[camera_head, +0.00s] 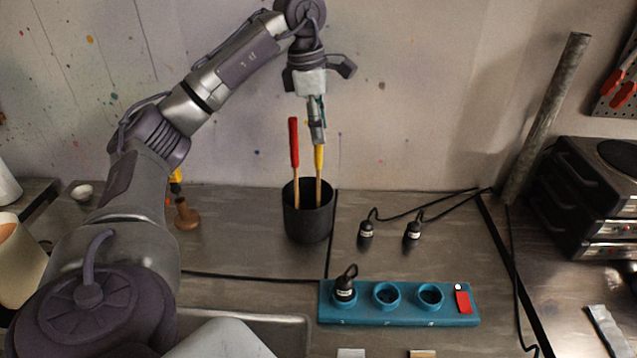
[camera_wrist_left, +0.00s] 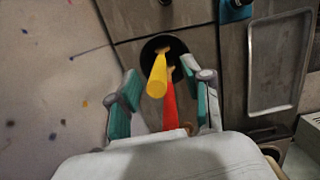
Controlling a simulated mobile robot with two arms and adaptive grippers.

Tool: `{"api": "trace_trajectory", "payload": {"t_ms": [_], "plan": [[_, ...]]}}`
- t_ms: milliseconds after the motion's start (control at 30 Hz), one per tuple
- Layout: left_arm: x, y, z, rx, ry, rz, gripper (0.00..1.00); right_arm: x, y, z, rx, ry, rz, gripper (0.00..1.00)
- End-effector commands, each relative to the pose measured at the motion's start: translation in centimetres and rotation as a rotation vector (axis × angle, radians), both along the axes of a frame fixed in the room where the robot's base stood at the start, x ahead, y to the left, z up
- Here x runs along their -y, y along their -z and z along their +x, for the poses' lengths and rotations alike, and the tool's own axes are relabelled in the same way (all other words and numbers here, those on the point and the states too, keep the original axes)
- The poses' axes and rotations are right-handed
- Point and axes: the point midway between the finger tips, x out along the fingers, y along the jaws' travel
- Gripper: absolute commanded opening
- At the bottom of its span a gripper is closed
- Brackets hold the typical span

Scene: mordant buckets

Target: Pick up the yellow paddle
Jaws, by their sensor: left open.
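The yellow paddle (camera_head: 319,158) stands in a black bucket (camera_head: 309,222) on the bench, its yellow handle end up. A red-handled paddle (camera_head: 294,143) leans in the same bucket, to its left. My left gripper (camera_head: 317,136) is open and points down right at the top of the yellow handle. In the left wrist view the yellow handle (camera_wrist_left: 157,77) rises between the spread fingers (camera_wrist_left: 162,84), with the red handle (camera_wrist_left: 171,108) close beside it. I cannot tell whether a finger touches either handle. The paddles' lower ends are hidden in the bucket. My right gripper is not in view.
A teal block (camera_head: 460,318) with round sockets and a red switch lies in front of the bucket; one black plug (camera_head: 345,287) sits in its left socket. Two corded black plugs (camera_head: 366,231) (camera_head: 413,231) lie to the right. The wall is close behind.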

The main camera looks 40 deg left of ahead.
Motion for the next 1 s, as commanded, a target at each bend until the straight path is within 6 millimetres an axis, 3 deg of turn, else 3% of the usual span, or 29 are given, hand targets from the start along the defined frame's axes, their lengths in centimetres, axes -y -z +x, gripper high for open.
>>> {"api": "trace_trajectory", "payload": {"t_ms": [400,667,933,1000], "plan": [[-0.1,4.9,0.5,-0.001,0.000,0.002,0.49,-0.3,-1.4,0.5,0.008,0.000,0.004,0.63],[0.0,5.2,0.5,0.001,0.001,0.001,0.49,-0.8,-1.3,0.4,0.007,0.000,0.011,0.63],[0.0,5.2,0.5,0.001,0.001,0.001,0.04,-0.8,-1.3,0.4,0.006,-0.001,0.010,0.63],[0.0,5.2,0.6,0.001,0.001,0.001,0.00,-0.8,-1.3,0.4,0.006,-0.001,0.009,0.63]]}}
